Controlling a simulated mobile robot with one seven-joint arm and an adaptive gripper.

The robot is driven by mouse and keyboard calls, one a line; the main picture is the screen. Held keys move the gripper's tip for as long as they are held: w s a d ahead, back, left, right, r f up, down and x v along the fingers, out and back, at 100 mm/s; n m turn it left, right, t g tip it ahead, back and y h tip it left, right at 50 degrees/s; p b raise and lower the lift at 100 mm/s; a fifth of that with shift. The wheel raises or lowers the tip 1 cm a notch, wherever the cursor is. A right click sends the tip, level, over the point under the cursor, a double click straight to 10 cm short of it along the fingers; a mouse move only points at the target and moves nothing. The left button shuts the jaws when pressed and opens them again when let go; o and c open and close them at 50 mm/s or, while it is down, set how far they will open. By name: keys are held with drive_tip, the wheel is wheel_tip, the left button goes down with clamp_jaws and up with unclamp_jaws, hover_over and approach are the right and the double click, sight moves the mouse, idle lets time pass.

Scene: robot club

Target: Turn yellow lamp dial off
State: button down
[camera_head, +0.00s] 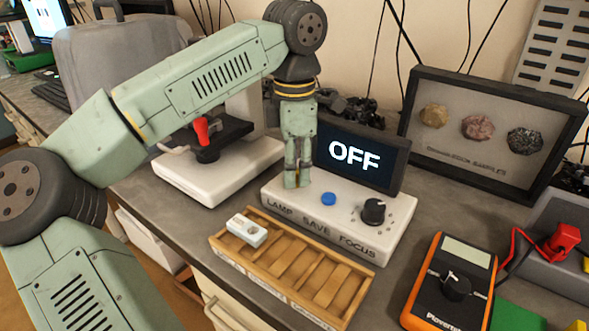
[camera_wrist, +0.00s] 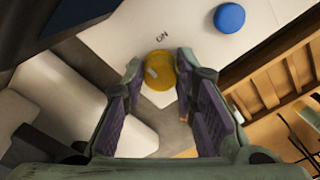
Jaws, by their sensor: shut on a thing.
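The yellow lamp dial (camera_wrist: 160,72) sits on the white control box (camera_head: 340,222) and shows between my fingertips in the wrist view. A pale mark lies on its left side, and the label ON is printed just beyond it. My gripper (camera_head: 297,178) points down over the LAMP end of the box. In the wrist view my gripper (camera_wrist: 159,66) is shut on the dial, one finger on each side. The dark screen (camera_head: 358,155) on the box reads OFF. In the head view my fingers mostly hide the dial.
A blue button (camera_head: 328,199) and a black FOCUS knob (camera_head: 374,211) sit to the right on the same box. A wooden tray (camera_head: 285,262) with a small white block (camera_head: 246,230) lies in front. A white device with a red-handled lever (camera_head: 202,130) stands left.

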drive_tip(key=n+b, duration=0.1)
drive_tip(key=n, duration=0.3)
drive_tip(key=shift+f+n, duration=0.1)
drive_tip(key=shift+n, duration=2)
drive_tip(key=shift+b, duration=0.3)
drive_tip(key=c, duration=1.3)
unclamp_jaws()
wheel_tip(320, 180, up, 8)
drive_tip(key=shift+f, duration=0.15)
